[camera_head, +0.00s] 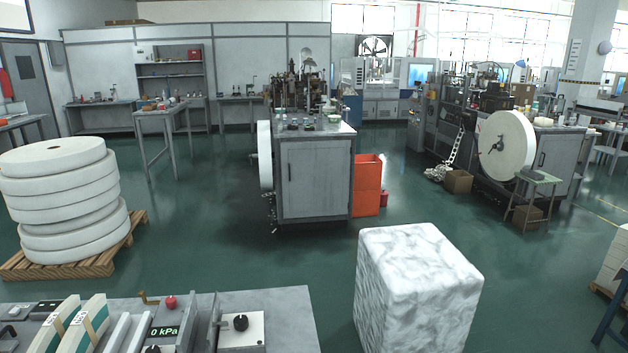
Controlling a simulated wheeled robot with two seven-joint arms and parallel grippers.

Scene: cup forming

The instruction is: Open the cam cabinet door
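A grey metal cabinet (343,178) stands mid-room under a machine with many parts on its top. Its front door (313,185) looks shut, with a small dark handle near its upper left. A second grey machine cabinet (556,160) stands at the right behind a large white roll, with a dark vertical handle on its front. No label shows which of them is the cam cabinet. Neither of my grippers is in view.
A grey bench (285,310) with controls fills the lower left. A white marbled block (415,285) stands at front right. Stacked white rolls (62,190) sit on a pallet at left. An orange bin (367,185) stands right of the middle cabinet. Green floor (240,250) is clear before it.

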